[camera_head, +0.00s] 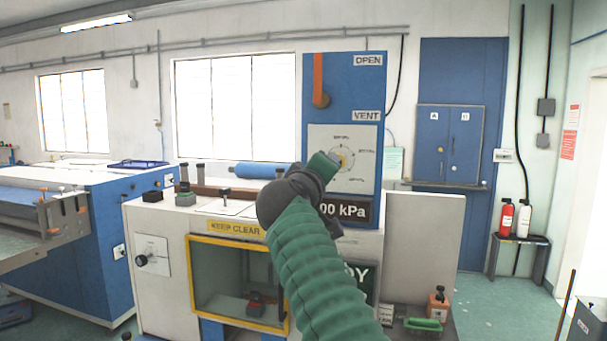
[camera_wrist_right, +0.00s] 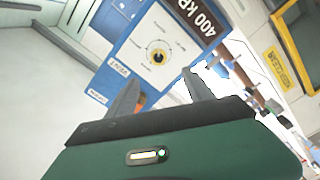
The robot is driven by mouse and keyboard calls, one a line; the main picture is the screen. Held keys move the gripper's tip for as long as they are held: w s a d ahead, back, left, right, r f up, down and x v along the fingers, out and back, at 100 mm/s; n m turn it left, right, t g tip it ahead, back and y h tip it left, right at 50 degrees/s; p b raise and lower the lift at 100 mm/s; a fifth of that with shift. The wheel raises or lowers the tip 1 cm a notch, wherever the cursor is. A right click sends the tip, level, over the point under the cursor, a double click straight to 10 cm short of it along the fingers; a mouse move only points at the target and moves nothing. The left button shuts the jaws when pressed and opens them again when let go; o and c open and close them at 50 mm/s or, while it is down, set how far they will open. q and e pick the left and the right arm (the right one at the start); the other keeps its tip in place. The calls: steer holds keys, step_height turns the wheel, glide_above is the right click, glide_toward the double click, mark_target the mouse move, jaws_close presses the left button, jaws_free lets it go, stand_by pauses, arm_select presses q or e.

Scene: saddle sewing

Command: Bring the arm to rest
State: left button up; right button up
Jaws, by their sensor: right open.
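My right arm (camera_head: 312,268), in a green ribbed sleeve, rises from the bottom of the head view across the front of the white machine. My right gripper (camera_head: 330,162) is in front of the blue panel, over the left part of the white dial plate. In the right wrist view the gripper (camera_wrist_right: 160,92) has its two grey fingers apart with nothing between them. I cannot tell the exact gap. My left gripper is not in view.
The blue panel (camera_head: 340,75) carries an orange lever (camera_head: 319,82) and OPEN and VENT labels. A display (camera_wrist_right: 197,22) reads 400 kPa. Below is a yellow-framed window (camera_head: 238,285). A green-handled tool (camera_head: 424,324) lies low right. Open floor (camera_head: 510,315) shows at right.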

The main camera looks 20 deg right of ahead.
steer(key=s+d+f+g+y, duration=0.1)
steer(key=s+f+g+y, duration=0.15)
steer(key=f, duration=1.55)
steer(key=s+d+f+g+y, duration=0.2)
steer(key=f+g+y, duration=0.2)
steer(key=f, duration=1.4)
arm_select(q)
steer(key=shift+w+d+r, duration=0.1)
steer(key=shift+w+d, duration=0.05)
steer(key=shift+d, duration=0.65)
arm_select(e)
steer(key=s+a+f+m+g+y, duration=0.1)
steer(key=s+a+f+m+g, duration=0.1)
steer(key=s+f, duration=1)
steer(key=s+a+f+m+g+y, duration=0.2)
steer(key=s+a+f+g, duration=0.2)
steer(key=s+f, duration=0.8)
steer(key=s, duration=0.4)
steer(key=shift+a, duration=0.2)
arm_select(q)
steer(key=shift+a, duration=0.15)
arm_select(e)
steer(key=shift+s+a+r+y, duration=0.1)
steer(key=shift+y, duration=0.15)
